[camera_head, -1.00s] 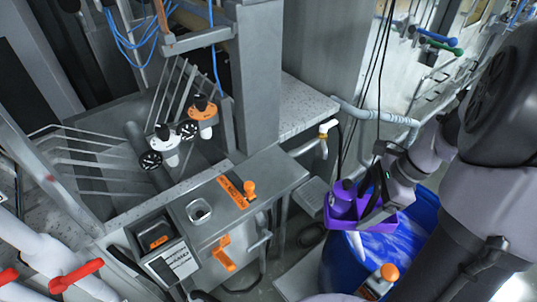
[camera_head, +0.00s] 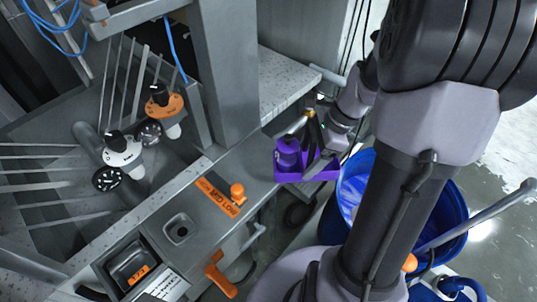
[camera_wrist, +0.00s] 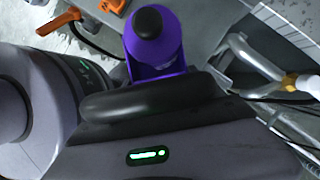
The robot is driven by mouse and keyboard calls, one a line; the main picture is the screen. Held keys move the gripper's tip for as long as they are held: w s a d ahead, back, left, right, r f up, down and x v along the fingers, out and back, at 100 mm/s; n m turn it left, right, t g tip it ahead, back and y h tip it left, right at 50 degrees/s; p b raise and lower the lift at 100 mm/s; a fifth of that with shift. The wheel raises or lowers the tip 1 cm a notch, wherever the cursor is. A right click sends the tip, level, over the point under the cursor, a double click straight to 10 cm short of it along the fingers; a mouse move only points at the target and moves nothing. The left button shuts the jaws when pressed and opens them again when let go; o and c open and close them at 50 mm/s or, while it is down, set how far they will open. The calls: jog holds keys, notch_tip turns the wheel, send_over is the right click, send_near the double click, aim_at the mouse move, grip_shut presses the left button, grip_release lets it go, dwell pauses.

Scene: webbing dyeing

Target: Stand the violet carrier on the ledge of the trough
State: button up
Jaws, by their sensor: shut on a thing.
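The violet carrier (camera_head: 325,174) is an open tray with a violet bottle (camera_head: 287,155) standing upright in it. My gripper (camera_head: 316,135) is shut on the carrier's upright handle part. In the wrist view, the bottle (camera_wrist: 153,40) and part of the carrier (camera_wrist: 178,63) show beyond the dark gripper body; the grip itself is hidden there. The trough's grey metal ledge (camera_head: 258,170) lies left of the carrier. In the head view the carrier overlaps the ledge's right end; I cannot tell whether it touches it.
An orange knob (camera_head: 238,194) and an orange label (camera_head: 217,197) sit on the ledge. A square recess (camera_head: 180,230) is nearer. A grey post (camera_head: 227,80) rises behind. A blue barrel (camera_head: 350,185) stands below on the right. A speckled slab (camera_head: 285,85) lies behind the carrier.

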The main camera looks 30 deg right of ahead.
jog(key=w+a, duration=0.4)
jog(key=w, duration=0.1)
jog(key=w+a+f+b, duration=0.1)
jog(key=w+a, duration=0.1)
jog(key=w, duration=0.1)
jog(key=shift+w+a, duration=0.15)
jog(key=shift+f+b, duration=0.6)
jog(key=shift+f, duration=1.15)
jog(key=shift+f, duration=0.1)
jog(key=o, duration=1.8)
jog(key=shift+c, duration=0.2)
